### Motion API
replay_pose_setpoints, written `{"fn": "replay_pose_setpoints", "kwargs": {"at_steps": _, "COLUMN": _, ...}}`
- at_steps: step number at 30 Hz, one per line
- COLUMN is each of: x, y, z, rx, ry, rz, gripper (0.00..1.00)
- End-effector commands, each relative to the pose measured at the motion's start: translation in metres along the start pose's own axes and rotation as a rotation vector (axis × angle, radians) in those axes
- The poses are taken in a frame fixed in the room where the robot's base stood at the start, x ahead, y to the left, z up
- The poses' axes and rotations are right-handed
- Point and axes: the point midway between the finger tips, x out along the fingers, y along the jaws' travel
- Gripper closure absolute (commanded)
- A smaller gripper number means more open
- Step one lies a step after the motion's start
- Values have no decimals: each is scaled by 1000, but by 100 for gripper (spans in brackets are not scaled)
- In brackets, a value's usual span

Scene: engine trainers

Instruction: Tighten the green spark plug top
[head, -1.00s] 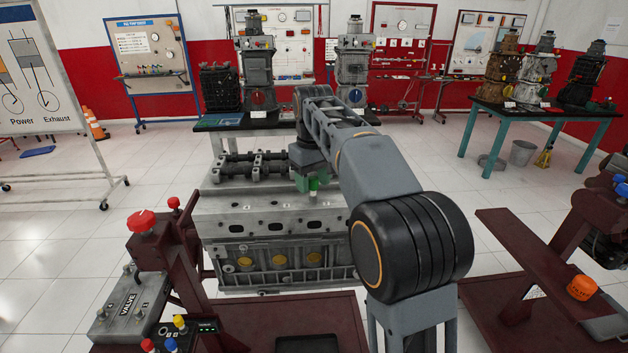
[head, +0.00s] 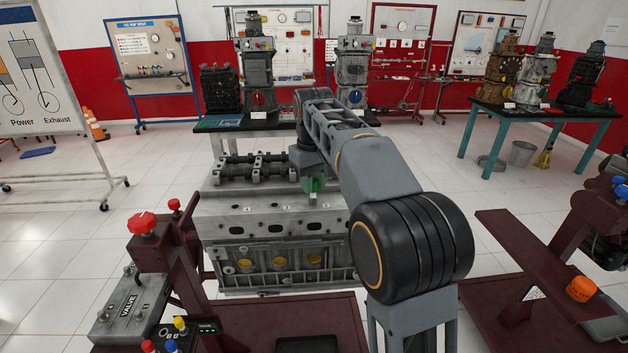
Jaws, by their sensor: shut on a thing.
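The grey engine block (head: 275,225) stands in front of me on its dark red stand, with a row of numbered spots along its top. My gripper (head: 313,186) points down over the right part of the engine's top. It is shut on the green spark plug top (head: 314,184), which shows as a small green piece at the fingers. A pale part shows just below it, at or near the engine's top surface. My arm hides what lies to the right of and behind the gripper, and I cannot see how the top sits on its plug.
An orange knob (head: 581,288) is on the dark red stand at right. A table with engines (head: 545,118) stands at the back right. White floor lies between.

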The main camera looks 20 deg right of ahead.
Motion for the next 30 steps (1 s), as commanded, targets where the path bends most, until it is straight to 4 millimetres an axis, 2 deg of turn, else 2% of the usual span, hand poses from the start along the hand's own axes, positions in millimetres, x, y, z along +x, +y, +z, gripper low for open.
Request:
{"fn": "replay_pose_setpoints", "kwargs": {"at_steps": 8, "x": -3, "y": 0, "z": 0, "rx": 207, "ry": -2, "rz": -1, "gripper": 98}}
{"fn": "replay_pose_setpoints", "kwargs": {"at_steps": 30, "x": -2, "y": 0, "z": 0, "rx": 911, "ry": -1, "rz": 0, "gripper": 98}}
